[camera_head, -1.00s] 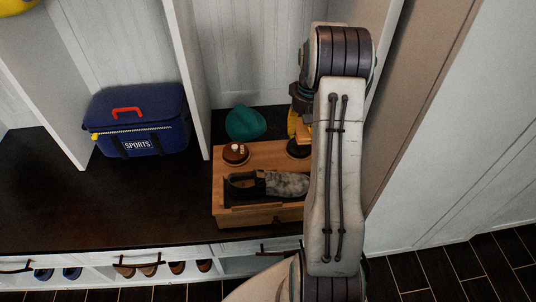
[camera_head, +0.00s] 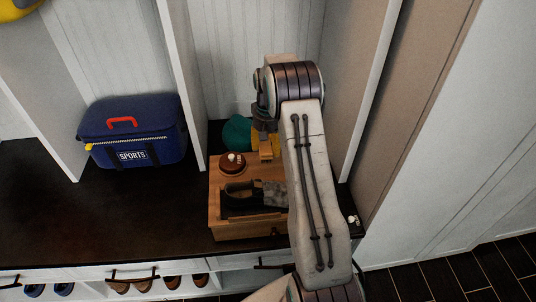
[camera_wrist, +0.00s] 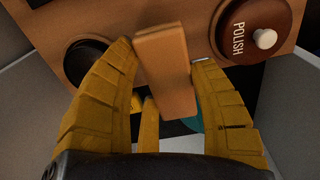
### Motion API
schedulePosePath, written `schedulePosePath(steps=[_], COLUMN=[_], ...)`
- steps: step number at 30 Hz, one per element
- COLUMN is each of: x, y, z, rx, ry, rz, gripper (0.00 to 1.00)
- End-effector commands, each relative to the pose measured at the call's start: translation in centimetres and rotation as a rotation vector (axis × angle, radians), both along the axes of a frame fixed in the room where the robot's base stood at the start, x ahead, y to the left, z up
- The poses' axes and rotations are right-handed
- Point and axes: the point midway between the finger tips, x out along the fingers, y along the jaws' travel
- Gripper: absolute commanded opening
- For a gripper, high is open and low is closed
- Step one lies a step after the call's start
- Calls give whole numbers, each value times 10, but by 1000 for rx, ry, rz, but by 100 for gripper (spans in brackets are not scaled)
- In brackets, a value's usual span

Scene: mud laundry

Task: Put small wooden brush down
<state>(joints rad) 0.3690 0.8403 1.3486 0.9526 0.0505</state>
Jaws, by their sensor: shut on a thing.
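The small wooden brush (camera_wrist: 165,70) is a plain brown block between the yellow fingers of my gripper (camera_wrist: 166,60) in the wrist view. My gripper is shut on it. In the head view, my gripper (camera_head: 264,138) is over the back part of the wooden shoe-care box (camera_head: 232,232), just right of the polish tin. The brush (camera_head: 266,153) shows below the fingers there. The wrist view does not make clear whether the brush touches the box.
The red-brown polish tin (camera_head: 232,163) and a dark shoe (camera_head: 243,197) are on the box. A teal cap (camera_head: 236,132) lies behind it. A blue sports bag (camera_head: 133,135) stands left. The dark bench top (camera_head: 130,212) between is clear. White partitions flank the box.

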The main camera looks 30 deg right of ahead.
Motion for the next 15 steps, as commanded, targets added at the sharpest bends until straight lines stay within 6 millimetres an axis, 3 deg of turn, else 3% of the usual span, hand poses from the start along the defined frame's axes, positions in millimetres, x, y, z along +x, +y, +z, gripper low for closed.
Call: schedulePosePath(steps=[10,15], x=[0,0], y=[0,0], z=[-36,-40], rx=[0,0], ry=[1,-1], rz=[0,0], gripper=[24,24])
